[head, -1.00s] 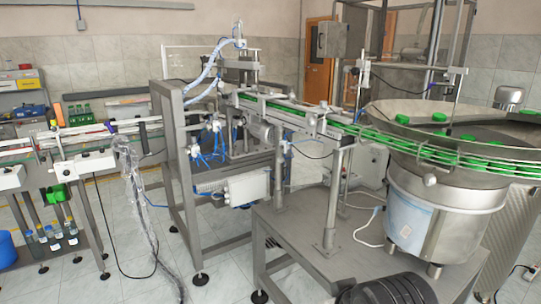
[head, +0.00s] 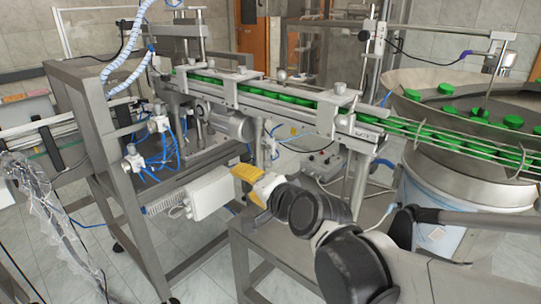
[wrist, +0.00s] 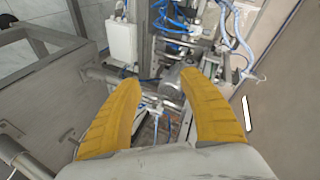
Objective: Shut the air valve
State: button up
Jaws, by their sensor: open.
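My gripper (head: 247,184) reaches in from the lower right in the head view, its yellow fingers in front of the white box on the frame. In the wrist view my gripper (wrist: 160,83) has its two fingers spread, with nothing held between them. Pneumatic fittings (head: 134,160) with blue air tubes sit on the frame's post, left of the gripper in the head view. Blue air tubes (wrist: 176,22) also show beyond the fingertips in the wrist view. I cannot tell for sure which fitting is the air valve, nor its handle position.
A white box (head: 208,193) is fixed to the grey steel frame (head: 78,100). A conveyor (head: 300,108) carrying green caps runs above and behind the gripper to the bowl feeder (head: 450,180) at right. A grey motor (head: 228,122) hangs under the conveyor. Clear plastic wrap hangs at left.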

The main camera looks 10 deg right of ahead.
aim_at(267, 166)
jog(key=w+d+r+m+t+h, duration=0.1)
jog(key=w+m+t+h, duration=0.15)
jog(key=w+m, duration=0.45)
jog(key=w+r+m+t+h, duration=0.1)
jog(key=w+m+t, duration=0.3)
jog(key=m, duration=0.5)
jog(key=w+d+f+m+g+h, duration=0.2)
jog(key=d+f+m+h, duration=0.15)
jog(key=f+m, duration=0.4)
jog(key=w+d+f+m+g+h, duration=0.1)
jog(key=w+d+f+m+h, duration=0.1)
jog(key=f+m+h, duration=0.35)
jog(key=w+d+m, duration=0.1)
jog(key=w, duration=0.2)
jog(key=w+d+y+b, duration=0.1)
jog(key=w, duration=0.2)
jog(key=w+d+m, duration=0.1)
jog(key=w+d, duration=0.1)
jog(key=w, duration=0.1)
jog(key=shift+w+m+y+b, duration=0.2)
jog(key=shift+m+y+b, duration=0.1)
jog(key=shift+y+b, duration=0.1)
jog(key=shift+c, duration=0.6)
grip_shut()
